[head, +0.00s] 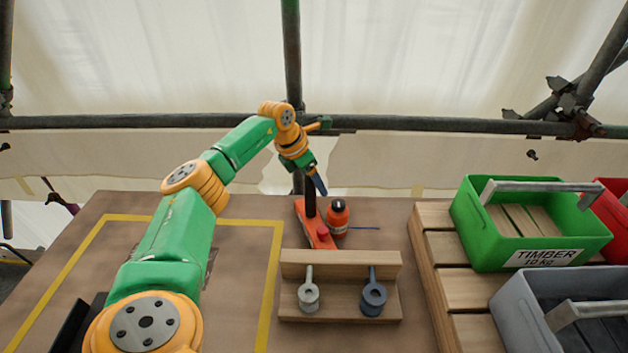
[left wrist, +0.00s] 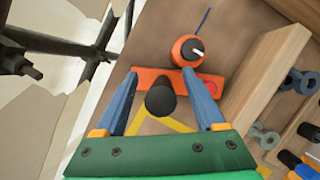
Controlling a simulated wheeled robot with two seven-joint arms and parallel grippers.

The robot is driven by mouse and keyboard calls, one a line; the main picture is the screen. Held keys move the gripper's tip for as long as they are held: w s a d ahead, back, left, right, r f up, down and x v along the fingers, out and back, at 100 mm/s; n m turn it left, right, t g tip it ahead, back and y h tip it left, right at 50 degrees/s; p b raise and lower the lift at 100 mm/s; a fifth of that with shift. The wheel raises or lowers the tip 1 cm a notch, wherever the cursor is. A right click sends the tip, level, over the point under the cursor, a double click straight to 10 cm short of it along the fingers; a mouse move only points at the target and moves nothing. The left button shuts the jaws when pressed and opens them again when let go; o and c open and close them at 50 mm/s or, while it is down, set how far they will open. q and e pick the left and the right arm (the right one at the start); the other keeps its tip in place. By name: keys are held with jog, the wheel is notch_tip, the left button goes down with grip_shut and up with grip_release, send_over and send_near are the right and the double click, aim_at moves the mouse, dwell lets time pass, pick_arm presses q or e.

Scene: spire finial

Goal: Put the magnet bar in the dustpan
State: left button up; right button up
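The magnet bar, an orange-red bar (head: 319,230) with an upright black handle, stands on the brown table behind a wooden rack. In the left wrist view its bar (left wrist: 211,85) lies crosswise and its black handle (left wrist: 160,99) is seen nearly end-on. My left gripper (head: 318,183) is over the bar, pointing down, with its blue fingers spread. In the left wrist view the open fingers (left wrist: 160,75) are on either side of the handle, with gaps visible. I cannot make out a dustpan for sure; my left arm covers much of the table's left side. My right gripper is not in view.
An orange bottle (head: 338,217) stands close beside the bar. The wooden rack (head: 340,265) holds two grey eye-ended parts in front. A green crate (head: 530,225) and a grey crate (head: 560,310) stand right, on slats. Yellow tape (head: 266,300) marks the left area.

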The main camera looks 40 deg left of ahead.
pick_arm(q)
jog(key=shift+s+r, duration=0.1)
jog(key=c, duration=0.7)
grip_shut()
dwell(0.5)
